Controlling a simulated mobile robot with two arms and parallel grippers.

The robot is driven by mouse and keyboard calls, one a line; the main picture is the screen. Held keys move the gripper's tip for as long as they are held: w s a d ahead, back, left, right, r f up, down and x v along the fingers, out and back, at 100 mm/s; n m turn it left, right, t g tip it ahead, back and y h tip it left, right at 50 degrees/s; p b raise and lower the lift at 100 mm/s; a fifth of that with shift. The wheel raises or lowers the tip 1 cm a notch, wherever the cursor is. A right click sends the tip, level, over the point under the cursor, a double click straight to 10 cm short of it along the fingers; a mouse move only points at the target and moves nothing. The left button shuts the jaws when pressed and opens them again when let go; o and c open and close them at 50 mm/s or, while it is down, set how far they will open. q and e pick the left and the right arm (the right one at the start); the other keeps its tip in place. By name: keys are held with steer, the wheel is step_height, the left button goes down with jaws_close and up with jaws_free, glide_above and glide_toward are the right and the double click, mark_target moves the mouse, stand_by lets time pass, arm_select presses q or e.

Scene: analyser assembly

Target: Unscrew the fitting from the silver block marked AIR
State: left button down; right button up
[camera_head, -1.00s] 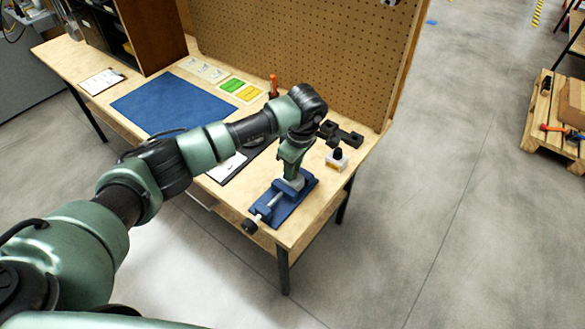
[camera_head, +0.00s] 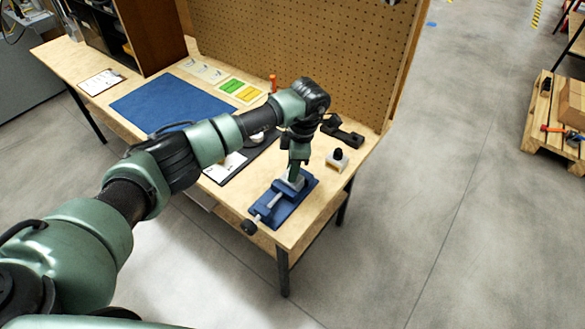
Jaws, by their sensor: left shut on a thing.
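A blue vise (camera_head: 299,200) stands near the front right corner of the wooden bench. A silver block (camera_head: 291,184) sits in its jaws, partly covered by my gripper; its marking is too small to read. My left gripper (camera_head: 295,172) points down right above the block. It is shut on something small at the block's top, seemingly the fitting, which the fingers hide. My right gripper is out of view.
A small pale block with a black top (camera_head: 337,160) stands right of the vise. A dark fixture (camera_head: 345,135) lies behind it. A blue mat (camera_head: 160,103) covers the bench's left part. A pegboard (camera_head: 300,50) closes the back.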

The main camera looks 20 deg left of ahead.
arm_select(q)
steer(key=n, duration=0.4)
steer(key=shift+g, duration=0.3)
steer(key=n, duration=0.4)
steer(key=shift+w+h, duration=0.1)
steer(key=shift+h, duration=0.3)
steer(key=n+p, duration=0.1)
steer(key=n, duration=0.2)
steer(key=shift+a+r+g+h, duration=0.1)
steer(key=shift+r+g+h, duration=0.05)
steer(key=shift+g+h, duration=0.15)
steer(key=shift+n, duration=0.5)
